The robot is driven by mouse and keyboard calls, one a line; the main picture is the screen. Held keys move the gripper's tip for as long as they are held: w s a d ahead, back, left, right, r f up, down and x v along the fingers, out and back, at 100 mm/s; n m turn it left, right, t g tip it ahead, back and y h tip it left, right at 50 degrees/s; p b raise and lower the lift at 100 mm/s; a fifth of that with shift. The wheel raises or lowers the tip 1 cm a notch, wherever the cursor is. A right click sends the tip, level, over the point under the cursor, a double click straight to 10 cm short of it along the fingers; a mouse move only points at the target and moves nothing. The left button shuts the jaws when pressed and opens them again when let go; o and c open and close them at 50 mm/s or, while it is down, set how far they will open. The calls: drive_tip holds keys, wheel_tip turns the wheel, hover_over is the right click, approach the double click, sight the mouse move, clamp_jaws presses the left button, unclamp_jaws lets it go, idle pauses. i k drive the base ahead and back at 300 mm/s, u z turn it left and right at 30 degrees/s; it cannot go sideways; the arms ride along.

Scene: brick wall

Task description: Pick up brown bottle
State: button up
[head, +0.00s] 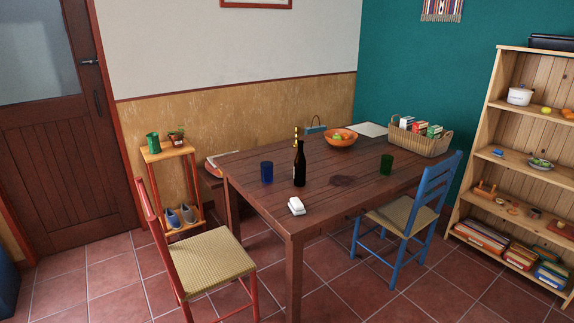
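A dark brown bottle (300,167) stands upright on the wooden table (262,203), left of the table's middle. A blue cup (267,172) stands to the left of the brown bottle. My gripper does not show in the head view.
A red chair (208,262) and a blue chair (404,215) stand at the table. A green cup (386,165), an orange fruit bowl (341,138) and a basket (420,143) are on the table. A shelf (488,135) stands right. Tiled floor is open in front.

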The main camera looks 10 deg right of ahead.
sight(300, 160)
drive_tip(key=u, duration=0.5)
drive_tip(key=i, duration=0.75)
drive_tip(key=u, duration=0.55)
drive_tip(key=i, duration=0.8)
drive_tip(key=u, duration=0.15)
